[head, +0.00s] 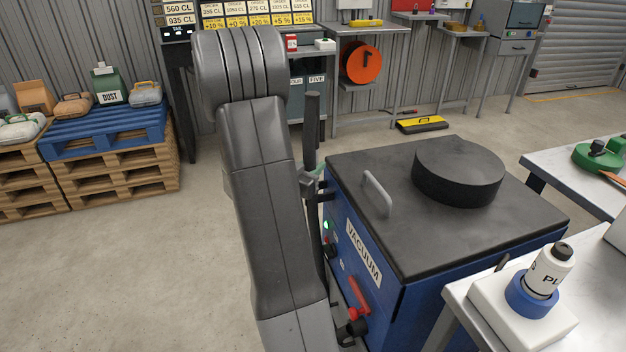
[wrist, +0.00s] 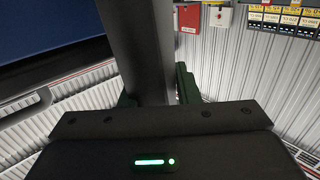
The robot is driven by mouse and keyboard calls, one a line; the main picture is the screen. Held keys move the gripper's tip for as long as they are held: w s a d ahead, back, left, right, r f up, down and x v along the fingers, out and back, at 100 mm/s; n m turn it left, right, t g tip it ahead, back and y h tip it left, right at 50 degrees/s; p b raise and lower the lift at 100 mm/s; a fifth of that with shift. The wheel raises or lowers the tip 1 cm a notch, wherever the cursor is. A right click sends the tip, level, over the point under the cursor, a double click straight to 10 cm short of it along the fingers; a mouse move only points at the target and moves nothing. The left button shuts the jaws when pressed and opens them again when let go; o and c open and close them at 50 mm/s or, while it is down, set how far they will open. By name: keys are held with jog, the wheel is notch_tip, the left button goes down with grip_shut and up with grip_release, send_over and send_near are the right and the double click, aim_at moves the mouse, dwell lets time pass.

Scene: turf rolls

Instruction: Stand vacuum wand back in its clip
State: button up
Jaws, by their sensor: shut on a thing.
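The vacuum wand (head: 312,130) is a dark tube standing close to upright at the left side of the blue vacuum unit (head: 420,300). In the wrist view the wand (wrist: 143,45) runs up between the green-padded fingers of my gripper (wrist: 156,92), which is shut on it. In the head view my arm covers most of the gripper and part of the wand. A small dark bracket (head: 326,196) shows on the unit's side next to the wand. I cannot tell whether the wand sits in a clip there.
The unit has a black top with a handle (head: 377,193) and a round lid (head: 458,172). Red and black valves (head: 357,300) stick out of its front. A white table with a bottle (head: 549,272) is at right. Pallets (head: 115,175) stand at left. The floor between is clear.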

jog(key=f, duration=0.2)
jog(key=f+b, duration=0.1)
jog(key=shift+d+f, duration=0.2)
jog(key=shift+f, duration=0.25)
jog(key=shift+f, duration=0.15)
jog(key=o, duration=1.1)
jog(key=shift+c, duration=0.2)
jog(key=v, duration=1.2)
